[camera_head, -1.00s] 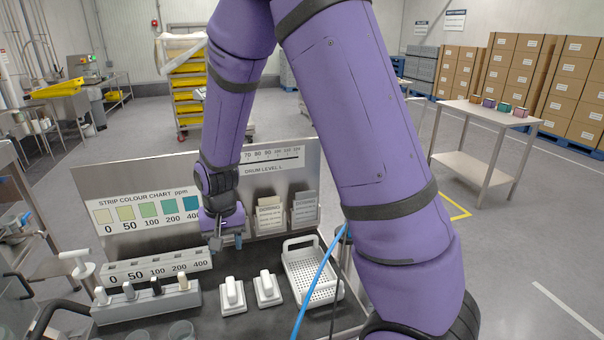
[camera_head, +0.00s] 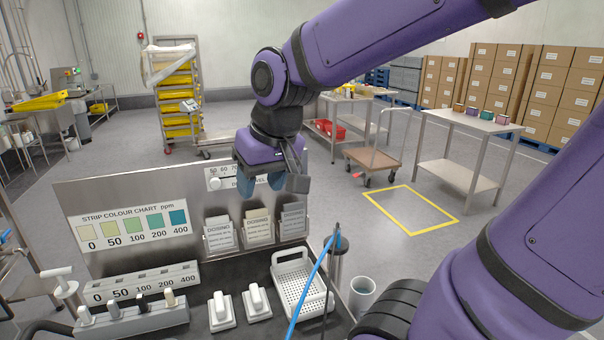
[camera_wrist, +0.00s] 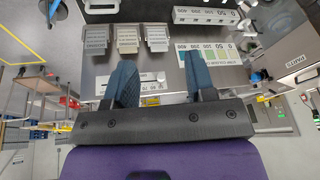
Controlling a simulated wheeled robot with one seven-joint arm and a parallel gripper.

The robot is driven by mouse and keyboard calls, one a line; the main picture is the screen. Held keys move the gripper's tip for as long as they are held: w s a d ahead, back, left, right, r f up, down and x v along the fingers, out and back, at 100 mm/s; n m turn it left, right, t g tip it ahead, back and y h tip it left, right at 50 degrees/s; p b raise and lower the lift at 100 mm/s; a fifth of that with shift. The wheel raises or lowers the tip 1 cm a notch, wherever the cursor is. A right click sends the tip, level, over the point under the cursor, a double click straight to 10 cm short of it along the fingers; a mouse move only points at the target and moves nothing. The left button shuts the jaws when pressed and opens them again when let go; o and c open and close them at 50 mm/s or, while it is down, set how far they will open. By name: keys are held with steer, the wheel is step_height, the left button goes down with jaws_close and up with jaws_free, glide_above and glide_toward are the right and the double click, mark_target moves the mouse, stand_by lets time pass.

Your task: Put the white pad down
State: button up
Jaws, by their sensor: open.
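The white pad (camera_head: 220,233), a card headed "DOSING", stands in the leftmost of three holders on the steel board. It also shows in the wrist view (camera_wrist: 158,38), rightmost of the three. A cream pad (camera_head: 258,226) and a grey pad (camera_head: 292,220) stand in the holders beside it. My gripper (camera_head: 260,180) is open and empty, raised above the holders at the board's top edge. Its two blue fingers are spread apart in the wrist view (camera_wrist: 158,70), with nothing between them. No finger touches a pad.
The board carries a strip colour chart (camera_head: 130,224) and a drum level scale partly hidden by my gripper. A blue hose hangs in front.

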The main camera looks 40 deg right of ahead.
steer(key=s+d+r+n+t, duration=0.1)
steer(key=s+r, duration=0.2)
steer(key=s, duration=0.5)
steer(key=shift+s+d+r+h, duration=0.2)
steer(key=shift+s+r+h, duration=0.05)
steer(key=shift+r+h, duration=0.05)
stand_by(0.9)
steer(key=o, duration=0.5)
steer(key=shift+w, duration=0.1)
steer(key=o, duration=0.4)
steer(key=shift+w+f, duration=0.1)
steer(key=shift+w, duration=0.25)
steer(key=shift+c, duration=0.2)
steer(key=shift+o, duration=0.3)
steer(key=w+a+f+m+g, duration=0.1)
steer(key=w+f, duration=0.3)
steer(key=w, duration=0.5)
steer(key=shift+w+f, duration=0.15)
steer(key=shift+f, duration=0.25)
steer(key=m+g, duration=0.3)
steer(key=g, duration=0.1)
glide_above(219, 300)
steer(key=f, duration=2.8)
steer(key=shift+d+f, duration=0.1)
steer(key=shift+d, duration=0.2)
steer(key=shift+m, duration=0.3)
steer(key=shift+a+f, duration=0.15)
steer(key=shift+f, duration=2.7)
steer(key=shift+a+f, duration=0.15)
steer(key=shift+f, duration=2.65)
